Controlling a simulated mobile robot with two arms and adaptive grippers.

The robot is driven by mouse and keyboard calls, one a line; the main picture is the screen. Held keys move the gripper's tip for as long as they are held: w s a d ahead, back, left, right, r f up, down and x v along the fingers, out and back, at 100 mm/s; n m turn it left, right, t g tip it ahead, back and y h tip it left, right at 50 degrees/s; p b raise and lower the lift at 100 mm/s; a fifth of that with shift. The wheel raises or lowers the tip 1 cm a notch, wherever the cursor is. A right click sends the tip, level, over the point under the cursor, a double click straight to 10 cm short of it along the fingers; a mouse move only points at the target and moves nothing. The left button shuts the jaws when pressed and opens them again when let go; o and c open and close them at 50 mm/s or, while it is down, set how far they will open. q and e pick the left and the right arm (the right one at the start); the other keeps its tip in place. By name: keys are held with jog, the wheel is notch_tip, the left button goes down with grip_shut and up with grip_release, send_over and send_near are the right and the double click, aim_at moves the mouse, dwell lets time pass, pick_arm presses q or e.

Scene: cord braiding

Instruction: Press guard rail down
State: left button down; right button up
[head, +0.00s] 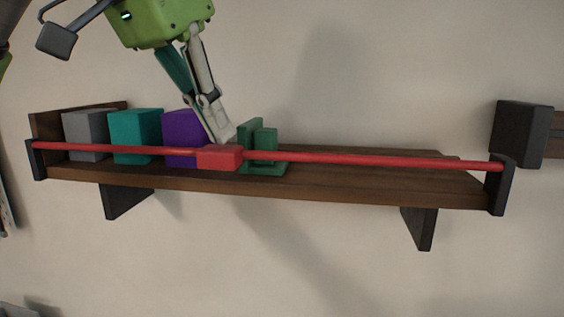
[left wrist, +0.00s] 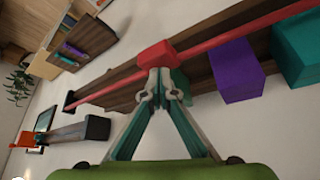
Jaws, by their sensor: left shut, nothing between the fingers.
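The guard rail (head: 350,159) is a red bar along the front of a brown wall shelf (head: 350,188), held at each end by a dark bracket (head: 497,185). A red block-shaped grip (head: 220,157) sits on the rail left of its middle. My left gripper (head: 223,138) is shut and empty, its tips at the top of the red grip, seemingly touching it. In the left wrist view the shut fingertips (left wrist: 158,72) meet the red grip (left wrist: 157,55). The rail (left wrist: 230,38) runs diagonally there. My right gripper cannot be made out.
Grey (head: 85,135), teal (head: 136,136) and purple (head: 184,138) blocks stand behind the rail at the left. A green bookend-like piece (head: 264,147) stands right of the gripper. The shelf's right part is empty. A dark block-shaped fixture (head: 518,133) is on the wall at the right.

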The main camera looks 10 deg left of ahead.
aim_at(210, 150)
pick_arm(q)
jog(key=shift+s+f+b, duration=0.1)
jog(key=shift+f+b, duration=0.45)
jog(key=shift+f, duration=0.25)
jog(key=shift+f+b, duration=1.25)
jog(key=shift+f, duration=0.5)
pick_arm(e)
jog(key=shift+w+f, duration=0.2)
jog(key=shift+f, duration=0.75)
jog(key=shift+w+f, duration=0.15)
jog(key=shift+f, duration=0.75)
jog(key=shift+r, duration=0.1)
pick_arm(q)
notch_tip(210, 150, up, 3)
jog(key=p, duration=0.3)
jog(key=shift+f, duration=0.15)
notch_tip(210, 150, up, 2)
jog(key=shift+r+p, duration=0.25)
jog(key=shift+p, duration=0.8)
jog(key=shift+r, duration=2)
pick_arm(e)
notch_tip(210, 150, up, 4)
jog(key=shift+r, duration=0.2)
jog(key=shift+s, duration=0.1)
